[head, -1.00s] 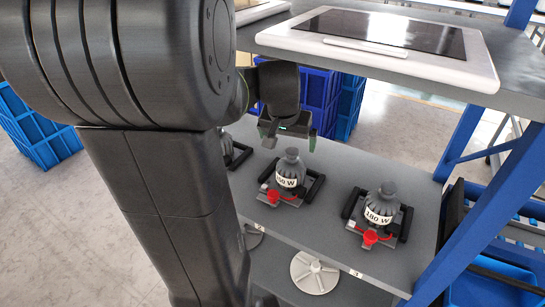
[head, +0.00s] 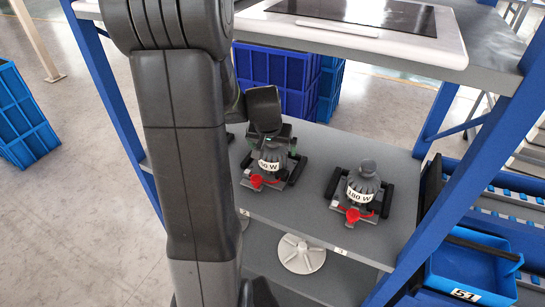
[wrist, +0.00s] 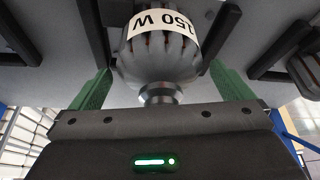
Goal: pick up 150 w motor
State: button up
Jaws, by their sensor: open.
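The 150 W motor (head: 273,164) is a grey, rounded body with a white label, upright in a black-handled holder on the grey shelf. In the head view my gripper (head: 271,141) is right above it and hides its top. In the wrist view the motor (wrist: 160,55) shows its label, upside down, reading 150 W. The green fingers of my gripper (wrist: 162,88) are open, one on each side of the motor's narrow silver neck, with gaps on both sides.
A motor labelled 180 W (head: 363,187) stands in a similar holder to the right. An upper shelf with a white-framed panel (head: 352,24) overhangs behind. A blue post (head: 470,150) stands at the right. Blue crates (head: 277,78) are behind the shelf.

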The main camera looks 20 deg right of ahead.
jog(key=shift+w+f, duration=0.1)
jog(key=shift+f, duration=0.25)
jog(key=c, duration=1.8)
jog(key=shift+d+r, duration=0.1)
jog(key=shift+r, duration=0.05)
jog(key=shift+c, duration=0.9)
jog(key=shift+r, duration=0.1)
